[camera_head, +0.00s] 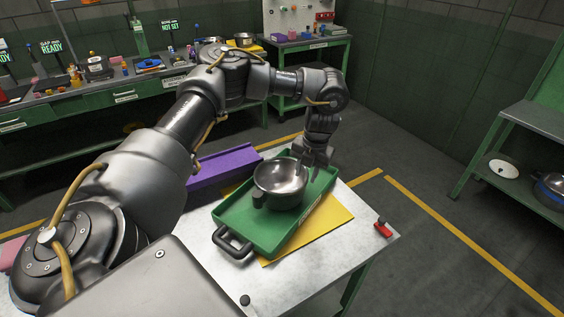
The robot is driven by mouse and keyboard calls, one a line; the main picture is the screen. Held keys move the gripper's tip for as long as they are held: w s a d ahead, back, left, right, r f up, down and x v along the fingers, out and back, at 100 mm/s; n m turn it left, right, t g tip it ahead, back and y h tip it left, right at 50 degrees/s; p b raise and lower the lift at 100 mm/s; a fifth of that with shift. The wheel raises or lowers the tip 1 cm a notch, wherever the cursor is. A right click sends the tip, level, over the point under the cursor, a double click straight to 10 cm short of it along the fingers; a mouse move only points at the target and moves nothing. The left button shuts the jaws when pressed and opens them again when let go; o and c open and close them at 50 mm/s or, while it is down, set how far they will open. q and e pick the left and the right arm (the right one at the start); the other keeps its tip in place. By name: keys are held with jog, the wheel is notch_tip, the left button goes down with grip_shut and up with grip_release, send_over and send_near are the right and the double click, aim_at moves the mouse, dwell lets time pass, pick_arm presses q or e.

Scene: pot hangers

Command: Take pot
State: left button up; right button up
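A metal pot (281,186) with a dark handle at its near left side stands upright in a green tray (237,222) on the table in front of me. My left arm comes in from the left and bends down over the table. My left gripper (318,160) points down at the far right rim of the pot. The fingers are small and dark here, and I cannot tell whether they are open, shut or touching the rim. My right gripper is not in view.
The tray lies on a yellow sheet (335,222) on a light table (368,240). A purple box (222,172) lies behind the tray, and a red item (382,229) sits at the right corner. Cluttered green benches stand behind; a green shelf (515,170) stands right. The floor between is clear.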

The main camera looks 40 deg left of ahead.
aim_at(304, 184)
pick_arm(q)
jog(key=f, duration=0.4)
jog(key=shift+w+a+f, duration=0.15)
jog(key=shift+a, duration=0.05)
jog(key=shift+a+f, duration=0.1)
jog(key=shift+f, duration=0.45)
jog(key=f, duration=0.1)
jog(key=f+p, duration=0.1)
jog(key=f, duration=0.2)
jog(key=shift+a+f+p, duration=0.3)
jog(key=shift+a+p, duration=0.05)
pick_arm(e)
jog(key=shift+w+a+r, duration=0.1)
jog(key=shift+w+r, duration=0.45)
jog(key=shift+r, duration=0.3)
pick_arm(q)
grip_shut()
